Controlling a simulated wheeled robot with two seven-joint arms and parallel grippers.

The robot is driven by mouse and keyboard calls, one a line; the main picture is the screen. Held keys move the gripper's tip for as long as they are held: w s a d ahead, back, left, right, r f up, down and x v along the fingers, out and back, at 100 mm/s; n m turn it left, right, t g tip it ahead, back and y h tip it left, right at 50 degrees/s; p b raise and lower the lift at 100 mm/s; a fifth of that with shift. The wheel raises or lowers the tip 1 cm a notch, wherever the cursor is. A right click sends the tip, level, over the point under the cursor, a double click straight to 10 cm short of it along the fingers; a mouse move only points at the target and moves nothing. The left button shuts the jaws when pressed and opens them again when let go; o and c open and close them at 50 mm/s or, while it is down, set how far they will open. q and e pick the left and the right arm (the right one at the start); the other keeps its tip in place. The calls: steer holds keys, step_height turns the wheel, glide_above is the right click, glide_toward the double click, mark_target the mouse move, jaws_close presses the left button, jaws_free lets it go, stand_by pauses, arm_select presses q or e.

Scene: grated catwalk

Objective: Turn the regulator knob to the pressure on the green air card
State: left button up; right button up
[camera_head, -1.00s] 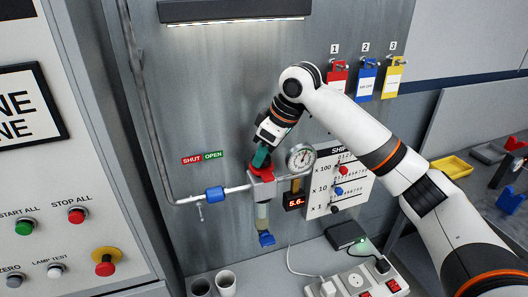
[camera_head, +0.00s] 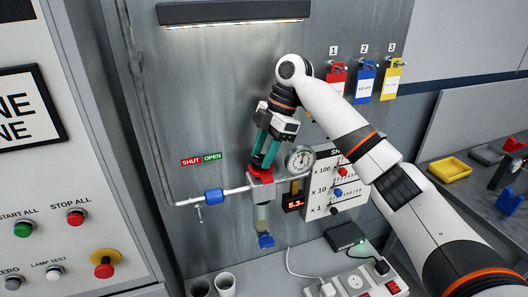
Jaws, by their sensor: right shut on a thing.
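The red regulator knob (camera_head: 260,171) sits on top of the regulator body (camera_head: 262,190) on the grey wall panel. My right gripper (camera_head: 263,165) comes down from above, its teal fingers shut on the knob. The fingers hide part of the knob. A round gauge (camera_head: 300,159) stands just right of it; its needle is too small to read surely. The dark display (camera_head: 294,202) below shows red digits, apparently 5.3. I cannot make out a green air card. My left gripper is not in view.
A blue-handled valve (camera_head: 214,195) is on the pipe at left. A slider board (camera_head: 338,185) is close on the right. Red (camera_head: 337,82), blue (camera_head: 365,82) and yellow (camera_head: 391,80) tags hang above. Cups (camera_head: 225,284) and a power strip (camera_head: 362,282) lie below.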

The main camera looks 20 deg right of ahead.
steer(key=shift+w+r+n+g+h, duration=0.1)
steer(key=shift+n+g+h, duration=0.15)
steer(key=shift+n, duration=0.7)
steer(key=shift+w+n+g+h, duration=0.15)
steer(key=shift+n+g, duration=0.2)
steer(key=shift+n, duration=0.6)
steer(key=shift+s, duration=0.1)
steer(key=o, duration=1)
steer(key=shift+c, duration=0.2)
